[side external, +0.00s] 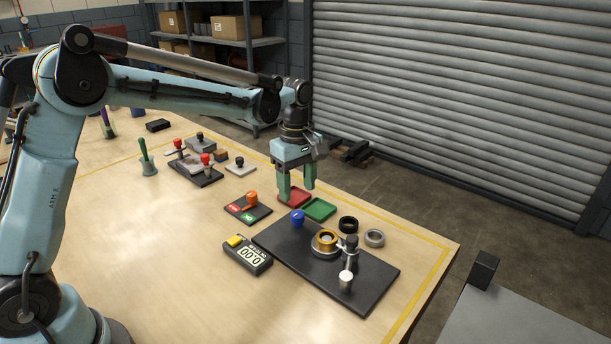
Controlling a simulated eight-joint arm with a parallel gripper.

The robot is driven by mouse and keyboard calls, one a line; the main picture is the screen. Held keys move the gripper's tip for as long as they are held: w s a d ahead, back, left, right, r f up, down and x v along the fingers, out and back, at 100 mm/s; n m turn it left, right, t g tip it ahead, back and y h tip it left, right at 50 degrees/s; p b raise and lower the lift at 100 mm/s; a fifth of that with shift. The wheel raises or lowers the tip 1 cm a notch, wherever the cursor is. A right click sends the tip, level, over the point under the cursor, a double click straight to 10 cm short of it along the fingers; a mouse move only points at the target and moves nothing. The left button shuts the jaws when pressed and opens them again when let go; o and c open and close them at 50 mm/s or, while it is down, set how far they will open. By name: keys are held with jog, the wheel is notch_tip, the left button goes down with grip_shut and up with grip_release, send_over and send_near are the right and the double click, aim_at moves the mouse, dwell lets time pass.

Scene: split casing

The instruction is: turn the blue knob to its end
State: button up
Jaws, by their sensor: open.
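The blue knob (297,217) stands upright at the far left corner of a black base plate (290,240). My gripper (297,193) is open and points down, with its two green fingers apart. In the picture it is just above the blue knob, close to the red and green trays. The knob's turn angle is too small to read.
The plate also bears a brass ring part (325,241) and metal posts (346,281). A red tray (294,197), a green tray (319,209), a meter (248,255), an orange-knobbed switch box (247,209) and loose rings (374,238) stand around it. The table's front left is clear.

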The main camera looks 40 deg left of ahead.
aim_at(298, 213)
notch_tip(298, 213, down, 7)
jog(key=shift+f, duration=0.1)
dwell(0.4)
jog(key=c, duration=1)
jog(key=shift+c, duration=0.2)
